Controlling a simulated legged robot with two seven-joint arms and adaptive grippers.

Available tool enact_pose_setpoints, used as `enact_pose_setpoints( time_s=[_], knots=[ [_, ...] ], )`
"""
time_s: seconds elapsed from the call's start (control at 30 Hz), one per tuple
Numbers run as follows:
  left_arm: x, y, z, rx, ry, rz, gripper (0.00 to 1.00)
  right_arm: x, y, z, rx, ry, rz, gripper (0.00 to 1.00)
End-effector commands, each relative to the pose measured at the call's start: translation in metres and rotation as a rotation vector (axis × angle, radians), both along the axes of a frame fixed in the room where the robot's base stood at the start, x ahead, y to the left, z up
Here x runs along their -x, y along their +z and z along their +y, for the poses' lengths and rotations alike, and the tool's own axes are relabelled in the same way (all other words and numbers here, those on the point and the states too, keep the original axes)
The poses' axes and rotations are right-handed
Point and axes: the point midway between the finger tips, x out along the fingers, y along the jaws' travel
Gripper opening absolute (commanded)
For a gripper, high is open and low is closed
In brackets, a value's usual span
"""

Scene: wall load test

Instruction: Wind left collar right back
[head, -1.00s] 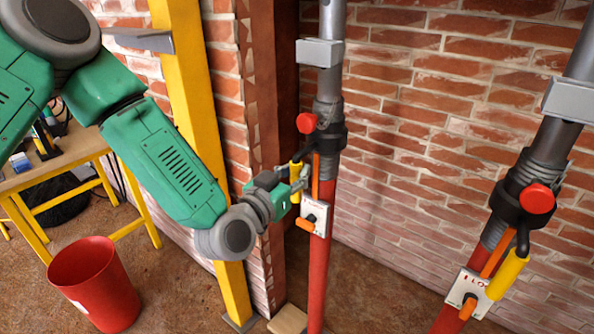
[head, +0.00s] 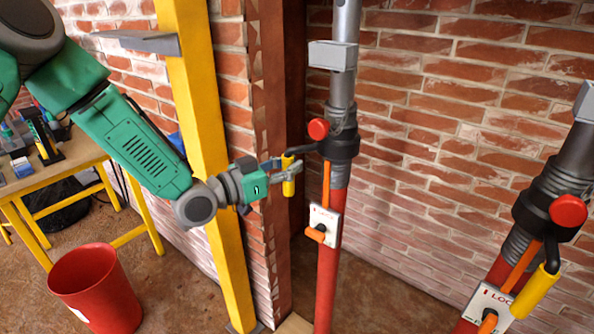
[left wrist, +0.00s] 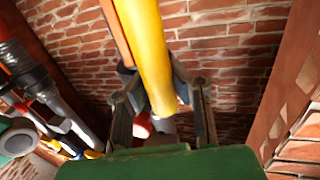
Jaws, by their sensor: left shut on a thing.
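The left prop is a red post (head: 327,275) with a grey upper tube and a black collar (head: 340,146) bearing a red knob (head: 318,129). A dark crank arm runs left from the collar to a yellow handle (head: 288,181) that hangs upright. My left gripper (head: 285,172) is shut on this handle, left of the post. In the left wrist view the yellow handle (left wrist: 153,50) lies between the two fingers (left wrist: 163,105). A white plate (head: 323,222) marked LOCK, with an orange lever (head: 315,233), sits below the collar. My right gripper is not in view.
A second prop with a black collar (head: 535,215), red knob and yellow handle (head: 535,293) stands at the right. A yellow column (head: 205,150) is close behind my left arm. A red bucket (head: 95,290) and a workbench (head: 50,185) are at the left.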

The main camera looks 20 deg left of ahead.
Motion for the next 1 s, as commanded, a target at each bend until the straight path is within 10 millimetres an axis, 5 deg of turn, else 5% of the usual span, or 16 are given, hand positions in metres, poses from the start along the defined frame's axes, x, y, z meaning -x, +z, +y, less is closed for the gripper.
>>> enact_pose_setpoints(
  time_s=[0.5, 1.0],
  knots=[
    [-0.032, -0.002, 0.024, 0.001, 0.023, -0.001, 0.0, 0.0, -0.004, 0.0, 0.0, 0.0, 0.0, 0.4],
    [-0.036, 0.0, 0.027, 0.003, 0.024, -0.004, 0.0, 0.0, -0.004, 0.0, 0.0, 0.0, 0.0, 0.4]
  ],
)
